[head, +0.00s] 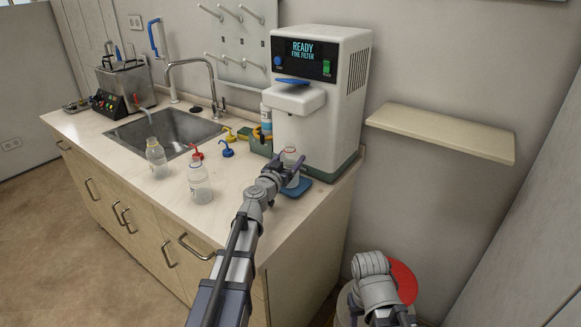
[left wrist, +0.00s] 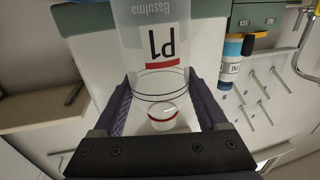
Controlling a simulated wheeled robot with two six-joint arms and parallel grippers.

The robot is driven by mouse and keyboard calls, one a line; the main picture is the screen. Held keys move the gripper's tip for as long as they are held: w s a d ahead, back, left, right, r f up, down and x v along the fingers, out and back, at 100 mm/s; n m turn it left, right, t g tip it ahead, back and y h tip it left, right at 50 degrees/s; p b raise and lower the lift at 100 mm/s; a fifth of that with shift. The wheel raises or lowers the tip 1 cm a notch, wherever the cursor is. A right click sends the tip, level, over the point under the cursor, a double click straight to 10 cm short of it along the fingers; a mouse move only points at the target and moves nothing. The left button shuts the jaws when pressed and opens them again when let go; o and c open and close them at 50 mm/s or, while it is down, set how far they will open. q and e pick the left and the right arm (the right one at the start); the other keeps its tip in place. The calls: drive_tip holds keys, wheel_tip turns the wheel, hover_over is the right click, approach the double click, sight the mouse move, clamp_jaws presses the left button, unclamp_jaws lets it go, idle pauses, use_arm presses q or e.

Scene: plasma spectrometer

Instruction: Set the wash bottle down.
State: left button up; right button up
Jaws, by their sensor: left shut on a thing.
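My left gripper (head: 289,172) is shut on a clear bottle (head: 290,156) by the water unit's front, above or on a small blue pad (head: 298,189). I cannot tell whether its base touches the pad. In the left wrist view this bottle (left wrist: 150,75) is between both purple fingers (left wrist: 163,107); its label reads P1 and has a red stripe. My right gripper is not in view; only part of the right arm shows at the bottom right.
Two other clear bottles (head: 200,184) (head: 156,154) stand on the counter (head: 120,160). Red (head: 196,152), blue (head: 228,150) and yellow (head: 229,134) spouted caps lie nearby. The white water unit (head: 325,90) reads READY. A sink (head: 170,130) is at left. Counter front is mostly clear.

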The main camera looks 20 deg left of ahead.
use_arm(q)
drive_tip(key=shift+w+f, duration=0.1)
drive_tip(key=shift+f, duration=0.1)
drive_tip(key=shift+f, duration=0.15)
drive_tip(key=o, duration=1.5)
drive_tip(key=shift+r, duration=0.3)
drive_tip(key=s, duration=0.4)
drive_tip(key=s+a, duration=0.1)
drive_tip(key=s, duration=0.7)
drive_tip(key=shift+a, duration=0.35)
